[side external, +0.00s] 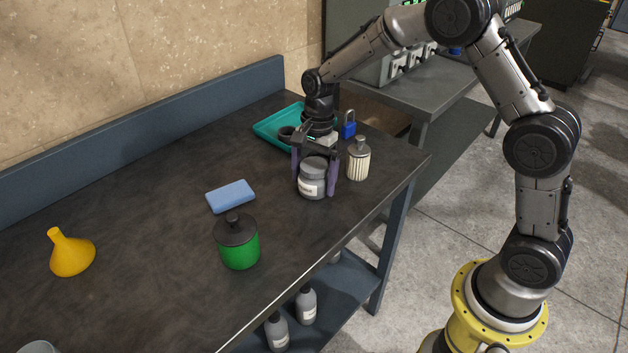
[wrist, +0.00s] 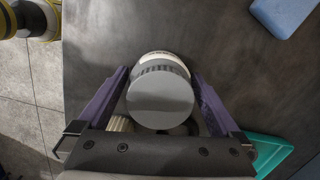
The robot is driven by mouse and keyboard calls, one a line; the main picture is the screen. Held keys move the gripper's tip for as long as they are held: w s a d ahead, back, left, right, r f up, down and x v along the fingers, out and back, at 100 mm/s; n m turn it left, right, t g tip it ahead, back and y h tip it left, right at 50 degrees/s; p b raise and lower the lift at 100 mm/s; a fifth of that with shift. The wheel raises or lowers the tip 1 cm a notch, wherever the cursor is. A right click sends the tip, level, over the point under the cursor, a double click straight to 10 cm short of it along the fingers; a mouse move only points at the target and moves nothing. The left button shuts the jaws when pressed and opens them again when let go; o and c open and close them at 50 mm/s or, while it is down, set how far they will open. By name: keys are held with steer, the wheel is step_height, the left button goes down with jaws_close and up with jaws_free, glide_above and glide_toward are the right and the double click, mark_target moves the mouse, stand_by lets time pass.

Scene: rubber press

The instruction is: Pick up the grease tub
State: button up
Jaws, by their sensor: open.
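The grease tub (side external: 312,181) is a grey jar with a grey lid and a pale label, standing upright on the dark bench. In the wrist view the tub (wrist: 160,98) is seen from above, its round lid between the two purple fingers. My gripper (side external: 316,188) is open around the tub, one finger on each side. The tub's base is partly hidden in the wrist view.
A ribbed cream container (side external: 358,160) stands close right of the tub. A teal tray (side external: 270,127) and blue padlock (side external: 349,128) are behind. The bench's front edge is near.

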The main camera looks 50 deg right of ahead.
steer(key=shift+f, duration=0.3)
steer(key=shift+r, duration=0.1)
steer(key=c, duration=1.5)
